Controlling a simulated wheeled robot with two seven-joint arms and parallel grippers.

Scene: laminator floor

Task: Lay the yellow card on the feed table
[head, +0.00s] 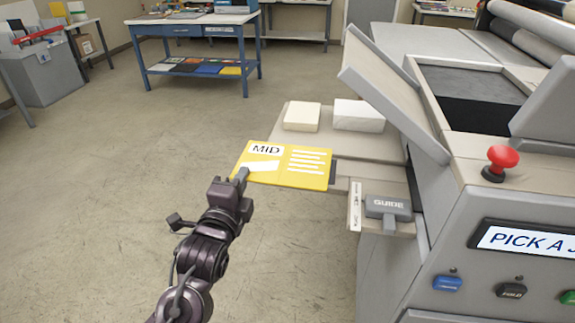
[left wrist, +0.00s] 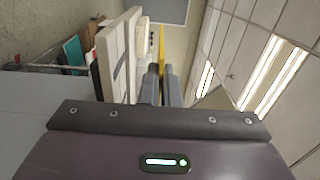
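The yellow card (head: 283,180), marked "MID" with white lines, is in the head view, face up and roughly level. My left gripper (head: 241,175) is shut on its near left edge. In the left wrist view the card (left wrist: 162,42) shows nearly edge-on between the two fingers (left wrist: 161,85). The grey feed table (head: 335,146) juts left from the machine. The card overlaps its near left part in the picture and hides its front edge there; it appears held above, though the gap is hard to judge. My right gripper is not in view.
Two white blocks or stacks (head: 302,117) (head: 358,116) sit on the back of the feed table. A grey "GUIDE" block (head: 387,207) is at its near right. A raised grey panel (head: 395,92) leans over the right side. A red button (head: 502,160) tops the machine. Floor at left is clear.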

